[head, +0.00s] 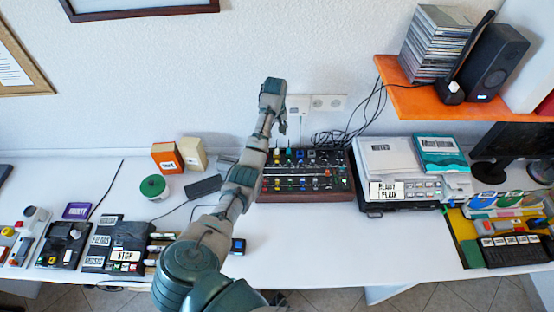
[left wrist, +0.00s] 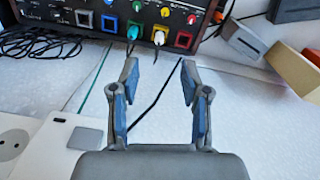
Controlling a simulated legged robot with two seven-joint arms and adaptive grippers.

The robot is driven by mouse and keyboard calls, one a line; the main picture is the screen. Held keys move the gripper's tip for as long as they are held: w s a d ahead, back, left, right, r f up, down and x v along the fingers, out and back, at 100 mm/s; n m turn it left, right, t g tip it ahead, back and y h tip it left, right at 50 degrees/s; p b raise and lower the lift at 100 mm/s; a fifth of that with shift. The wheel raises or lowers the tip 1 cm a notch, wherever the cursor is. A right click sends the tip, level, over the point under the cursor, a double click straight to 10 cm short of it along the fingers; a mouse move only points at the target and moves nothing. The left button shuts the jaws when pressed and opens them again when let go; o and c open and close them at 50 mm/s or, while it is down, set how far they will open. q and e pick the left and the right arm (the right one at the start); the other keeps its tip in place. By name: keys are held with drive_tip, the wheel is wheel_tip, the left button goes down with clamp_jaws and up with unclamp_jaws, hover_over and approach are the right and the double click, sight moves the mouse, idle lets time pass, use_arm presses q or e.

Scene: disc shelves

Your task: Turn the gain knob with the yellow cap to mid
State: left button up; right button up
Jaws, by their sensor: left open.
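The mixer console (head: 338,186) with rows of small coloured knobs stands on the desk, partly behind my left arm. Its back edge shows in the left wrist view (left wrist: 60,8), with a yellow-capped knob (left wrist: 165,11) between a green and a red one. Where its pointer stands is too small to read. My left gripper (left wrist: 159,65) is open and empty, apart from the console, with its fingertips towards the row of coloured sockets. In the head view the left gripper (head: 281,124) is by the wall above the console's back edge. My right gripper is not in view.
Wall sockets (head: 325,102) and loose black cables (head: 340,137) are behind the console. A white plug juts from the yellow socket (left wrist: 159,37). A disc machine (head: 390,165) stands close on the right. An orange shelf (head: 430,103) overhangs the right side. The front desk is mostly clear.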

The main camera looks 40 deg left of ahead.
sight(277, 161)
use_arm(q)
drive_tip(key=f+m, duration=0.1)
drive_tip(key=f, duration=0.4)
drive_tip(key=f+m+b, duration=0.1)
drive_tip(key=f+m, duration=0.1)
drive_tip(key=f, duration=0.4)
drive_tip(key=s+d+f+m, duration=0.1)
drive_tip(key=f+m, duration=0.1)
drive_tip(key=f, duration=0.4)
drive_tip(key=shift+g, duration=0.3)
clamp_jaws()
drive_tip(key=shift+r+p, duration=0.25)
drive_tip(key=shift+p, duration=0.2)
drive_tip(key=shift+f, duration=0.2)
unclamp_jaws()
